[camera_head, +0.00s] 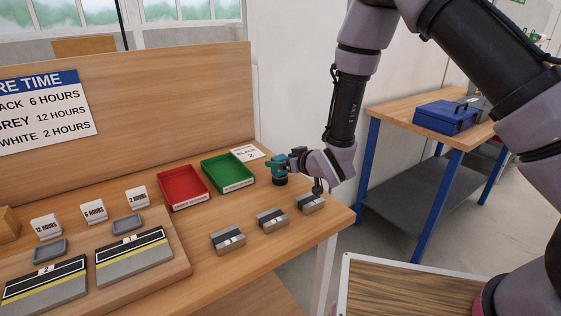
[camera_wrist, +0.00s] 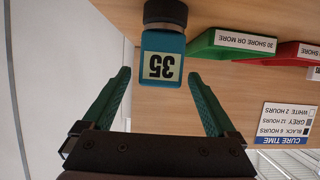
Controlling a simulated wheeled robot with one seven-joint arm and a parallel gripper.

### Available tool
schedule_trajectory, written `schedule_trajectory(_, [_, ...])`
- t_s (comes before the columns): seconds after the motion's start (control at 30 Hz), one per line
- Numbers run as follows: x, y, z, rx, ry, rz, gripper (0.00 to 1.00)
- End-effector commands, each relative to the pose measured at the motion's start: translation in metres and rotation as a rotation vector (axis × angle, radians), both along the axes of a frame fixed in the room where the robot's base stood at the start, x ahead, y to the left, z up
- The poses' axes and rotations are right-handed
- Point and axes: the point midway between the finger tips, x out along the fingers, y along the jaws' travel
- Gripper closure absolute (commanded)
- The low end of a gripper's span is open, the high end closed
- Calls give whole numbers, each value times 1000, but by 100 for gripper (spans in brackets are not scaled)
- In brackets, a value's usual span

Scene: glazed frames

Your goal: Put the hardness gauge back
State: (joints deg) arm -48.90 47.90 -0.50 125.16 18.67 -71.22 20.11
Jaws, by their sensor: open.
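The hardness gauge (camera_head: 279,164) is a small teal device with a dark round lower part. It stands on the bench right of the green tray. In the wrist view the gauge (camera_wrist: 163,45) shows the number 35, upside down. My gripper (camera_wrist: 160,76) is open, with one green finger on each side of the gauge's near end and gaps between. In the head view my gripper (camera_head: 293,164) comes at the gauge from the right, its fingers partly hidden. I cannot tell from that view whether it touches.
A green tray (camera_head: 249,183) and a red tray (camera_head: 206,201) stand left of the gauge. Several grey blocks, including one at the right (camera_head: 313,206), lie along the bench front. A white card (camera_head: 243,150) lies behind. Left is a wooden board (camera_head: 183,270) with sample strips.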

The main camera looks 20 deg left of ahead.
Motion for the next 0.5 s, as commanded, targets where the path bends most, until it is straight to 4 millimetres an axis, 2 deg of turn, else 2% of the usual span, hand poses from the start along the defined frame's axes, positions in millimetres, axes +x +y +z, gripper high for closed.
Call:
schedule_trajectory(0.3, [-41, -49, 27, 0, 0, -1, 8])
schedule_trajectory(0.5, [-57, -68, 38, 0, 0, -1, 8])
